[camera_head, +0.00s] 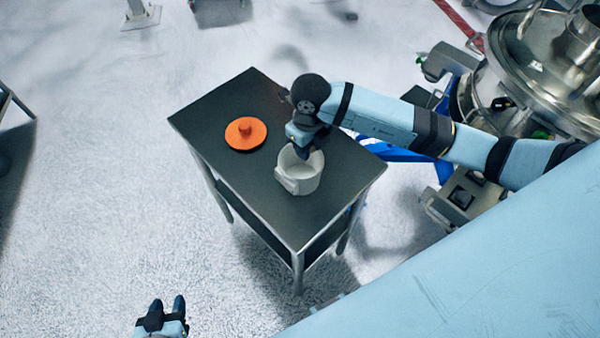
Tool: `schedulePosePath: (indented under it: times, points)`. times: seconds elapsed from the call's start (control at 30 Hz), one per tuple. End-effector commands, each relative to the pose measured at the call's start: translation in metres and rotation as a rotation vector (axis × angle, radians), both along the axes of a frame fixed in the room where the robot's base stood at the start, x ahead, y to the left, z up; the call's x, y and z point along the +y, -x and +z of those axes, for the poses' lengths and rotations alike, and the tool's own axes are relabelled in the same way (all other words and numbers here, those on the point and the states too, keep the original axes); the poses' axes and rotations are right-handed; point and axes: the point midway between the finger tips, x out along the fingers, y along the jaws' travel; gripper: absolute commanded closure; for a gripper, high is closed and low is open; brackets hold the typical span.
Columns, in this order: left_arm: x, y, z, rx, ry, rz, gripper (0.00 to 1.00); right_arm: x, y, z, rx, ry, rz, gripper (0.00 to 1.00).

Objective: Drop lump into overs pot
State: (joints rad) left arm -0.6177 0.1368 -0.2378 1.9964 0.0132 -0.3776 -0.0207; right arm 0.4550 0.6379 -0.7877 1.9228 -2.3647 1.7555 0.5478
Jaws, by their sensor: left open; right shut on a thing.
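The white overs pot (298,178) stands upright and open-topped on the dark table. My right gripper (302,153) points down at the pot's mouth, over its far side. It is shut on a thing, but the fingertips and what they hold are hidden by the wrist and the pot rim. I cannot make out the lump. My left gripper (167,304) is open and empty at the bottom edge of the view, over the floor and well away from the table.
An orange lid (245,133) with a knob lies on the dark table (232,101), left of the pot. A large steel sifter machine (535,70) stands at the right, behind my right arm. The floor left of the table is clear.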

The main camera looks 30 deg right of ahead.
Motion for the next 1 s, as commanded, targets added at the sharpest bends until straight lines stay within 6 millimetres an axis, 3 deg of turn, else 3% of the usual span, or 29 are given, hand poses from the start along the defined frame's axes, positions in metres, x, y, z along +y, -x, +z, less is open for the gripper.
schedulePosePath:
  times: [0.13, 0.43, 0.47, 0.6, 0.87, 1.0]
  points:
    - [0.002, -0.002, -0.012, -0.001, -0.003, 0.001, 0.57, 0.000, 0.000, -0.017, 0.000, 0.000, 0.000, 0.91]
    - [0.003, -0.001, -0.013, 0.001, -0.005, 0.002, 0.57, 0.000, 0.000, -0.019, 0.000, 0.001, 0.000, 0.91]
    - [0.003, -0.001, -0.014, 0.001, -0.005, 0.002, 0.57, 0.000, 0.000, -0.019, 0.000, 0.001, 0.001, 0.67]
    - [0.003, -0.001, -0.013, 0.000, -0.006, 0.001, 0.57, 0.000, 0.000, -0.019, 0.000, 0.001, 0.001, 0.39]
    - [0.003, -0.002, -0.012, -0.002, -0.005, 0.001, 0.57, 0.000, 0.000, -0.018, 0.000, 0.001, 0.001, 0.39]
    - [0.003, -0.002, -0.013, -0.003, -0.005, 0.001, 0.57, 0.000, -0.001, -0.008, -0.002, 0.000, 0.001, 0.39]
